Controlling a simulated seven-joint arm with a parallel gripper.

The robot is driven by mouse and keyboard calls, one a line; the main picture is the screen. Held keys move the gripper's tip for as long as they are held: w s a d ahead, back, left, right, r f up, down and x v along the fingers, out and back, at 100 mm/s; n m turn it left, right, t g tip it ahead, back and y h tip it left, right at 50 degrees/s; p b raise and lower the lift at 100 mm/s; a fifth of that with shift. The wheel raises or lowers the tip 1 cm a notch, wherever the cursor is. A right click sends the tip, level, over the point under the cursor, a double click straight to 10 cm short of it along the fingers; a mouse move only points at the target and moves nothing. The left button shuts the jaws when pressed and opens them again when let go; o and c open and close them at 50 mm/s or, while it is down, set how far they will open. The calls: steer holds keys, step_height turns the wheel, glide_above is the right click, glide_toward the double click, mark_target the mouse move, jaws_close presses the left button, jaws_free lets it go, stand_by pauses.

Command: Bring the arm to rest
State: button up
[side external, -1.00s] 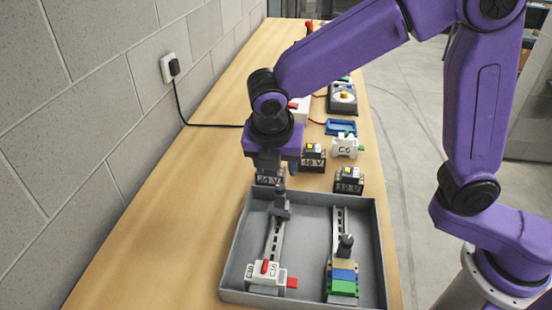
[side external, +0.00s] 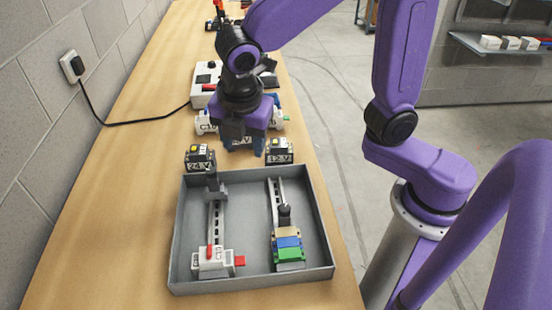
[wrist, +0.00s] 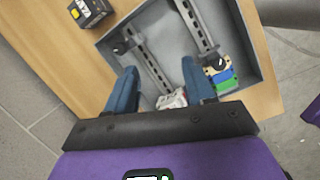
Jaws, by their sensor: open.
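My gripper (side external: 243,148) hangs fingers down, open and empty, beyond the far edge of the grey tray, in the picture between the 24 V block (side external: 199,158) and the 12 V block (side external: 279,152). In the wrist view, the two blue fingers (wrist: 158,82) stand apart with nothing between them. The tray (side external: 178,230) holds two slotted rails. A white module (side external: 212,262) with red parts sits at the near end of the left rail (side external: 216,225). Tan, blue and green modules (side external: 289,250) sit together on the right rail (side external: 277,195). Part of the 48 V block is hidden behind my gripper.
A white box (side external: 203,92) and white modules (side external: 206,123) stand farther along the wooden bench. A black cable runs from the wall plug (side external: 72,67) across the bench. The bench left of the tray (side external: 110,200) is clear. A block-wall lines the left side.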

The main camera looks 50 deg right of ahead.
steer(key=s+d+f+m+g+y, duration=0.2)
steer(key=s+d+m, duration=0.7)
steer(key=s+d, duration=0.4)
steer(key=shift+s+m, duration=0.4)
steer(key=shift+s, duration=1.5)
